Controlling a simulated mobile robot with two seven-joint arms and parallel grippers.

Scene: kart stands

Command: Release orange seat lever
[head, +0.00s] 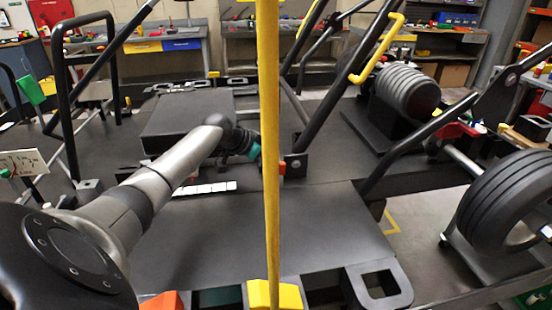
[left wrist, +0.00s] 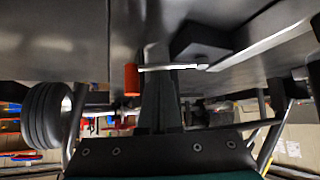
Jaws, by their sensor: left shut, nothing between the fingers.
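The orange seat lever (left wrist: 131,80) shows in the left wrist view as a short orange grip on a thin metal rod (left wrist: 172,68). In the head view, a small orange piece of it (head: 282,168) shows beside the yellow pole, which hides the rest. My left gripper (head: 256,152) is at the end of the arm, just left of the pole. In the left wrist view its dark fingers (left wrist: 160,92) are shut and empty, just right of the orange grip and close to the rod. I cannot tell if they touch. My right gripper is not in view.
An upright yellow pole (head: 269,120) stands in front of the seat area. The dark kart floor (head: 260,230) spreads around it, with black frame tubes and a yellow handle (head: 377,50). A wheel (head: 510,205) stands at right. Shelves line the back.

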